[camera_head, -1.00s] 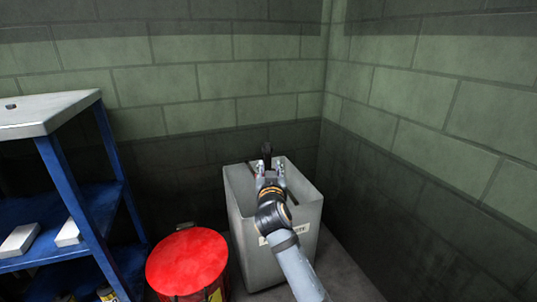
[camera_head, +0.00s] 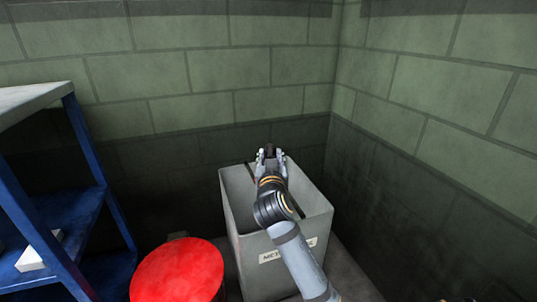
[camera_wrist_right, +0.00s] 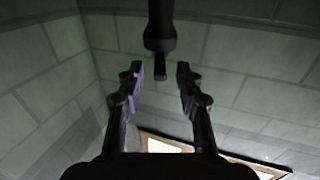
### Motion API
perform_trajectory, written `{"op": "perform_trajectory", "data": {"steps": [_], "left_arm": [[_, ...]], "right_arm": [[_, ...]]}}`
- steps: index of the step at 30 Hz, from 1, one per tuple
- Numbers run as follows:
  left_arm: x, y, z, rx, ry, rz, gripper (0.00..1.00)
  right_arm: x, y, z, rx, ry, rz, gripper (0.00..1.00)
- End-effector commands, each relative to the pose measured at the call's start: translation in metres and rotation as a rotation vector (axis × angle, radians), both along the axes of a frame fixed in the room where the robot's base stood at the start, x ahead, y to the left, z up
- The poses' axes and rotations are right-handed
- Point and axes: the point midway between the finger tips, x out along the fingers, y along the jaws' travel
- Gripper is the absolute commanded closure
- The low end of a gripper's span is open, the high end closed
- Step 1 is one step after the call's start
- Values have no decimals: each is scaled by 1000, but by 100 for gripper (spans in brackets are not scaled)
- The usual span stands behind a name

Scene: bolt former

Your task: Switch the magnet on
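My right gripper (camera_head: 270,156) is over the back part of a grey open bin (camera_head: 247,272), its fingers apart. A dark object (camera_head: 270,147), perhaps the magnet's handle, shows between or just beyond the fingertips. In the right wrist view, the open gripper (camera_wrist_right: 160,70) has a visible gap on each side of a dark round-bodied object (camera_wrist_right: 160,30) with a narrow tip. It does not look gripped. No switch or button can be made out on it. A thin dark rod (camera_head: 299,211) shows in the bin beside my wrist.
The bin has a white label (camera_head: 270,256) on its front. A red round lid (camera_head: 178,272) is at its left, and a blue shelf rack (camera_head: 87,160) stands farther left. Block walls (camera_head: 200,75) meet in a corner behind the bin.

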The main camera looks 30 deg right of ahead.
Motion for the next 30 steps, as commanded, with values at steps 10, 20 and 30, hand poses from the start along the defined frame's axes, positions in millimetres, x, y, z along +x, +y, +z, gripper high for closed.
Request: {"op": "perform_trajectory", "data": {"steps": [10, 20, 30], "left_arm": [[0, 0, 0, 0, -1, 0, 60], [0, 0, 3, 0, -1, 0, 60], [-2, 2, 30, -12, -8, -9, 60]], "right_arm": [[0, 0, 0, 1, 1, 0, 93], [0, -1, 1, -4, 0, 8, 100], [-6, -13, 4, -15, 5, 160, 100]]}}
